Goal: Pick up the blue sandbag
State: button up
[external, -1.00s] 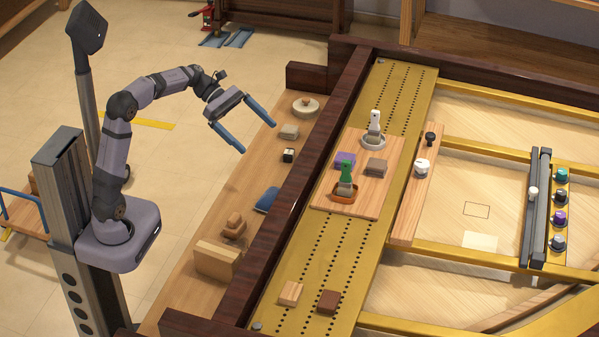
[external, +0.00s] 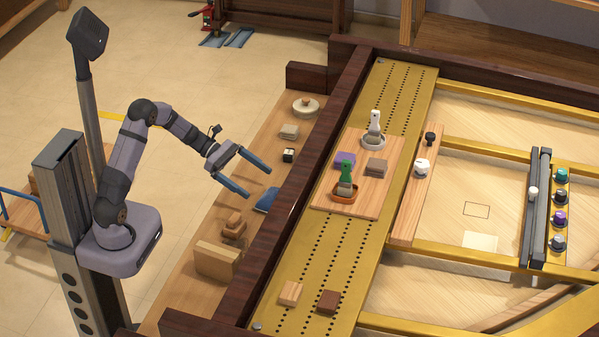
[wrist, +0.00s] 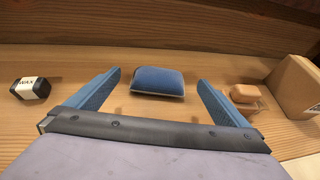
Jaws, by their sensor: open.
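In the wrist view the sandbag (wrist: 158,81) sits ahead of my gripper, centred between the two blue fingers. My gripper (external: 259,180) is open and empty, above the shelf, with its fingertips close to the sandbag but not visibly touching it. In the wrist view my gripper (wrist: 159,78) has its fingers spread wider than the sandbag.
A black-and-white wax block (external: 288,155) lies on one side of the sandbag. Shelf wood between these is bare.

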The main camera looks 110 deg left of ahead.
aim_at(265, 193)
notch_tip(265, 193, down, 3)
jog(key=shift+r, duration=0.2)
jog(key=shift+x, duration=3.65)
jog(key=shift+w+r, duration=0.1)
jog(key=shift+r, duration=0.05)
jog(key=c, duration=1.2)
jog(key=shift+r, duration=0.15)
notch_tip(265, 193, up, 10)
jog(key=shift+f+p, duration=0.1)
jog(key=shift+p, duration=0.4)
